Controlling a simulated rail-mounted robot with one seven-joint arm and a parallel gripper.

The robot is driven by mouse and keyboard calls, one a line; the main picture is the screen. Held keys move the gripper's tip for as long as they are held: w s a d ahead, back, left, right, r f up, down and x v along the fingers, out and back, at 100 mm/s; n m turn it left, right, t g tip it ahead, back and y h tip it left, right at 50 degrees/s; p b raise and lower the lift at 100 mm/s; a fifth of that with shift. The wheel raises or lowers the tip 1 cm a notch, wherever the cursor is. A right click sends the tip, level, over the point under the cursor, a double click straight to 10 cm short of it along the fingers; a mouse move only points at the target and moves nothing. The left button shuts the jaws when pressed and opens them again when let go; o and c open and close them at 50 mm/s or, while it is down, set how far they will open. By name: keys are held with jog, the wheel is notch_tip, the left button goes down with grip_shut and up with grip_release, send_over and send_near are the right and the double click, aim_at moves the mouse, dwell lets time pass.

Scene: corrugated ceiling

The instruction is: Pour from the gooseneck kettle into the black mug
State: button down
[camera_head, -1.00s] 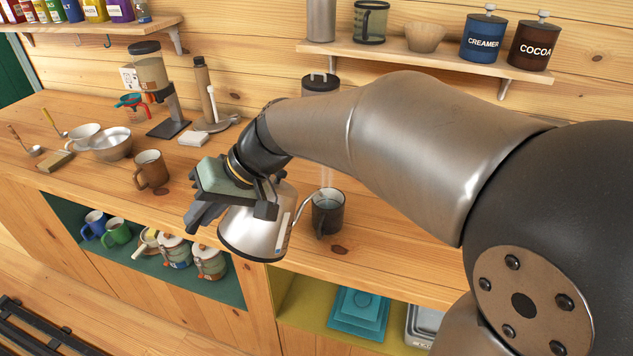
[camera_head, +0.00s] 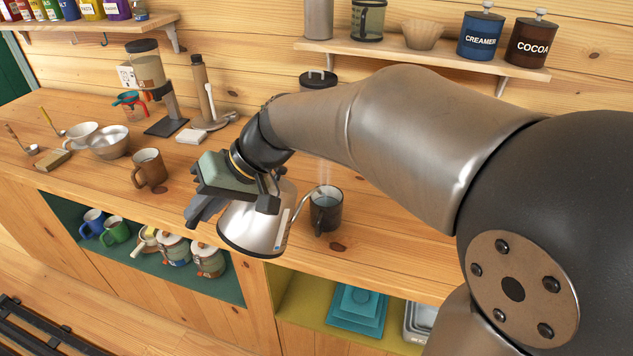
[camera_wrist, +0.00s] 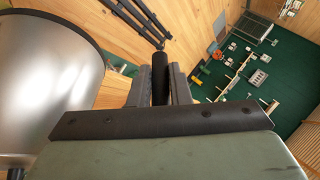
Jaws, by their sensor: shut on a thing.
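The silver gooseneck kettle (camera_head: 252,229) is held in the air at the counter's front edge, tilted with its spout toward the right. My gripper (camera_head: 215,205) is shut on its black handle, which shows between the fingers in the wrist view (camera_wrist: 160,80). The kettle's silver body fills the left of the wrist view (camera_wrist: 45,75). The black mug (camera_head: 326,214) stands upright on the counter just right of the kettle. The spout tip is at the mug's rim in the picture. I cannot tell whether liquid is flowing.
A brown mug (camera_head: 148,168), a metal bowl (camera_head: 110,143) and a grinder (camera_head: 150,75) stand on the counter to the left. A dark-lidded canister (camera_head: 318,80) is behind my arm. Open shelves below hold mugs (camera_head: 115,231) and teal plates (camera_head: 357,306). Bare counter lies right of the black mug.

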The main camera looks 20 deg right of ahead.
jog(key=shift+r, duration=0.1)
jog(key=s+a+f+t+h+b, duration=0.1)
jog(key=s+a+f+h+b, duration=0.1)
jog(key=f, duration=0.6)
jog(key=s+a+f+n+t+h+b, duration=0.1)
jog(key=a+f+h+b, duration=0.3)
jog(key=a+f, duration=0.2)
jog(key=shift+s+f+n+t, duration=0.3)
jog(key=shift+s+f+t, duration=0.1)
jog(key=shift+f, duration=0.85)
jog(key=shift+a, duration=0.1)
